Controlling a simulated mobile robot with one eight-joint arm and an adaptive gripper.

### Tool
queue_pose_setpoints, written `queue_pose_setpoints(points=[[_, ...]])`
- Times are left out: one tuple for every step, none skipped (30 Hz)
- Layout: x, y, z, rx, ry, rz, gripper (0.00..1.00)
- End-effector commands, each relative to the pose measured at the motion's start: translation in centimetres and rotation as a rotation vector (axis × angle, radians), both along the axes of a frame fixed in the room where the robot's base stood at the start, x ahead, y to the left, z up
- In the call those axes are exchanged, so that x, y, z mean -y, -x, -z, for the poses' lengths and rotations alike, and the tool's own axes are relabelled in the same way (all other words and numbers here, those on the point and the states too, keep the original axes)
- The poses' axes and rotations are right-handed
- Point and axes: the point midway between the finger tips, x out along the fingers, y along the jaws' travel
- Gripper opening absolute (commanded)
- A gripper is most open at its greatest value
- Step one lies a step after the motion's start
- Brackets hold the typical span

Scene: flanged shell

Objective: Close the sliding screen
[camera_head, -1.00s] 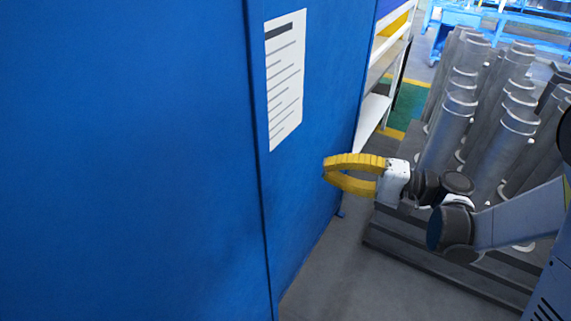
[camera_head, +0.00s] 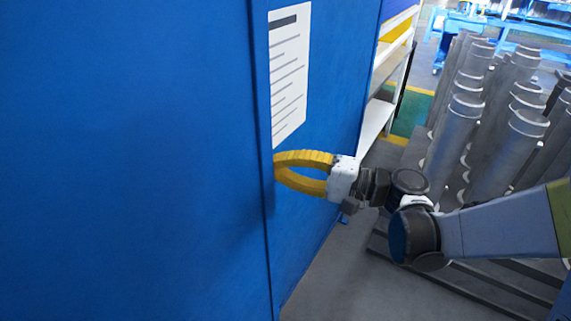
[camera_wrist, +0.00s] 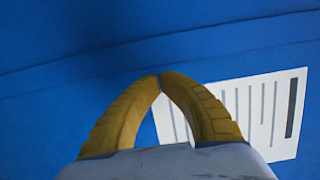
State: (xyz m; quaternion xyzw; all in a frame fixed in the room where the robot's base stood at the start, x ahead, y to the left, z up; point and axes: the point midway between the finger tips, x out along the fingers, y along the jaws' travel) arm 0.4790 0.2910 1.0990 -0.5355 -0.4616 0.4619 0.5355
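A large blue sheet-metal wall fills the left of the head view. A vertical edge (camera_head: 262,200) divides it into a wide left panel (camera_head: 130,160) and a narrower right panel (camera_head: 310,200). I cannot tell which panel is the sliding screen. My gripper (camera_head: 276,165), with yellow fingers, is at this edge, just below the white paper sheet (camera_head: 289,75). In the wrist view, the gripper's fingertips (camera_wrist: 160,76) meet, with nothing between them. They point at the blue surface near a long edge line (camera_wrist: 90,60). Whether they touch it is unclear.
Several upright grey metal tubes (camera_head: 510,150) stand on a dark pallet at the right, behind my arm. A white shelf rack (camera_head: 400,60) stands beyond the blue wall. Grey floor (camera_head: 340,280) is clear between the wall and the pallet.

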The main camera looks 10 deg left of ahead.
Motion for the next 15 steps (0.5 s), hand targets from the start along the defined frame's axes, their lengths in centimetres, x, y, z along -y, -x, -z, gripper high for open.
queue_pose_setpoints(points=[[0.0, 0.0, 0.0, 0.000, 0.000, 0.000, 0.00], [0.0, 0.0, 0.0, 0.000, 0.000, 0.000, 0.00], [0.0, 0.0, 0.0, 0.000, 0.000, 0.000, 0.00], [0.0, 0.0, 0.0, 0.000, 0.000, 0.000, 0.00], [0.0, 0.0, 0.0, 0.000, 0.000, 0.000, 0.00], [0.0, 0.0, 0.0, 0.000, 0.000, 0.000, 0.00], [0.0, 0.0, 0.0, 0.000, 0.000, 0.000, 0.00], [0.0, 0.0, 0.0, 0.000, 0.000, 0.000, 0.00], [0.0, 0.1, 0.0, 0.000, 0.000, 0.000, 0.00], [-0.1, 0.2, 0.0, 0.000, 0.000, 0.000, 0.00], [-0.2, 0.4, 0.0, 0.000, 0.000, -0.001, 0.00], [-0.3, 0.8, 0.0, 0.000, 0.000, -0.001, 0.00], [-0.5, 1.2, 0.0, 0.000, 0.000, -0.002, 0.00], [-0.7, 1.7, 0.0, 0.000, 0.000, -0.002, 0.00], [-1.0, 2.4, 0.0, 0.000, 0.000, -0.003, 0.00]])
